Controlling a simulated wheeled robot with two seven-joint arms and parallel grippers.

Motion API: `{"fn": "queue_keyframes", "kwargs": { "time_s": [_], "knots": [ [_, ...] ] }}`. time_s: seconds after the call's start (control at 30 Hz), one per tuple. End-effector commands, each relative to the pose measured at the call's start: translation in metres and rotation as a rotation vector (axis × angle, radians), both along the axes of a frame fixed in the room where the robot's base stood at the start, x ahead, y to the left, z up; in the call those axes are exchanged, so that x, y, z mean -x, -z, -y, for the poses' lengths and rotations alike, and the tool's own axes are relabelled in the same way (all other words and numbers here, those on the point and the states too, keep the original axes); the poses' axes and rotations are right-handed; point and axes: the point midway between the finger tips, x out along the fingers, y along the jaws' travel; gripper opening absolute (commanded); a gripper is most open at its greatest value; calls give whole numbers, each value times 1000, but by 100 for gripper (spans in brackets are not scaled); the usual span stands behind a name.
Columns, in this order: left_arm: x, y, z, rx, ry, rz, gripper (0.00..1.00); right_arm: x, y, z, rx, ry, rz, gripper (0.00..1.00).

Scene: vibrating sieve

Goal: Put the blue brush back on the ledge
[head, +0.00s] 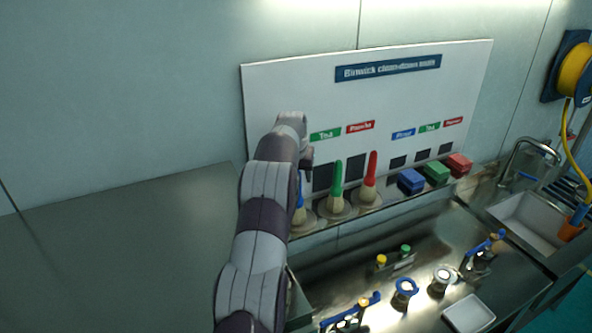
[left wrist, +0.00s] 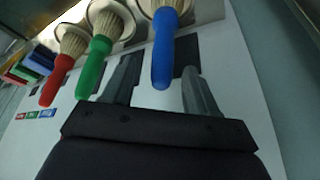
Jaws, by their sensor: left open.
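The blue brush (head: 299,212) stands on the ledge (head: 377,213) at the left end of the brush row, mostly hidden behind my left arm in the head view. In the left wrist view the blue brush (left wrist: 165,48) has its bristles over a round pale holder, handle pointing away from it. My left gripper (left wrist: 160,68) is open, with one finger on either side of the blue handle and gaps showing on both sides. In the head view my left gripper (head: 307,165) is at the board, largely hidden by its own wrist. My right gripper is not in view.
A green brush (head: 337,185) and a red brush (head: 370,180) stand close beside the blue one. Blue (head: 411,181), green (head: 437,172) and red (head: 459,164) blocks sit further right. The labelled white board (head: 400,100) rises behind. The left counter (head: 120,250) is bare.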

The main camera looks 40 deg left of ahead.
Motion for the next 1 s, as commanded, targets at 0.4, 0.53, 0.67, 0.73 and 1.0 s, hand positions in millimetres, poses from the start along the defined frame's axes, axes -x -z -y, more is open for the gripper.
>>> {"fn": "queue_keyframes", "kwargs": {
  "time_s": [0.4,0.53,0.67,0.73,1.0],
  "knots": [
    [22,-60,11,0,0,-1,58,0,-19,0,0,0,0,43],
    [23,-60,12,0,0,-1,58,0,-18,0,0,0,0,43],
    [22,-60,12,0,0,-1,58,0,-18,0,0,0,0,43],
    [22,-60,12,0,0,-1,58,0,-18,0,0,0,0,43],
    [22,-60,12,0,0,0,58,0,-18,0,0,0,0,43]
  ]
}}
